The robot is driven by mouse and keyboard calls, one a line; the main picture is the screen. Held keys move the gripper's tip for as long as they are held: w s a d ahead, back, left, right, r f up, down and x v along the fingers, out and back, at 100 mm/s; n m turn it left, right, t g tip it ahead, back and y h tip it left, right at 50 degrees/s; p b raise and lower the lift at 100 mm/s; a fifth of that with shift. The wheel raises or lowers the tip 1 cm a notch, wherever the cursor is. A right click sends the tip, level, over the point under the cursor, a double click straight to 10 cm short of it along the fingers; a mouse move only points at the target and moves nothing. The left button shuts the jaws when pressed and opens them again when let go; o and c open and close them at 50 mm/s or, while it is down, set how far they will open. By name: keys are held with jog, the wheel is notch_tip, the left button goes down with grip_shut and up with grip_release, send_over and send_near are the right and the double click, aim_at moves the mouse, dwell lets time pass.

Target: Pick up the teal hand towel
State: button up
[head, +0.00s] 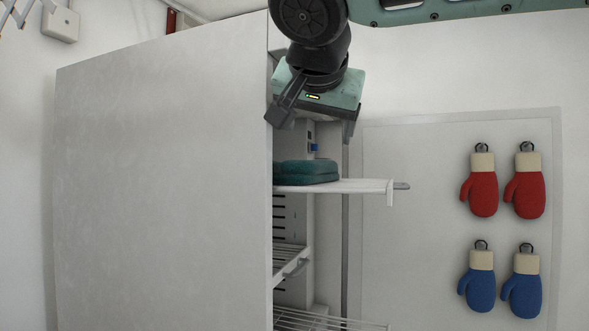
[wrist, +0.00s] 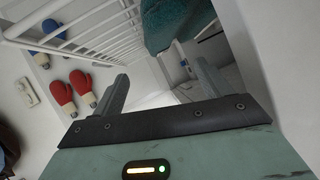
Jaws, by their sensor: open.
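The teal hand towel (head: 305,172) lies folded on a white shelf (head: 365,186) in the head view, its left end cut off by a large pale panel. My gripper (head: 315,127) is above the towel, pointing down, with its fingers apart and nothing between them. In the wrist view the towel (wrist: 172,22) shows at the top edge, partly out of frame, beyond the open fingers of my gripper (wrist: 162,82). The gripper and towel look apart.
The tall pale panel (head: 165,180) stands close on the left of my gripper. Wire racks (head: 325,319) lie below the shelf. Red mitts (head: 525,195) and blue mitts (head: 522,295) hang on the wall at right. The space right of the shelf looks free.

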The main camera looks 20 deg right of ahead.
aim_at(318, 161)
jog(key=p+x, duration=0.1)
jog(key=x, duration=0.5)
jog(key=shift+w+f, duration=0.1)
jog(key=shift+w, duration=0.2)
jog(key=shift+p+x, duration=1.55)
jog(key=shift+x, duration=1.2)
jog(key=shift+c, duration=0.4)
jog(key=c, duration=1)
jog(key=shift+c, duration=0.5)
jog(key=shift+w+r, duration=0.1)
jog(key=shift+r, duration=0.2)
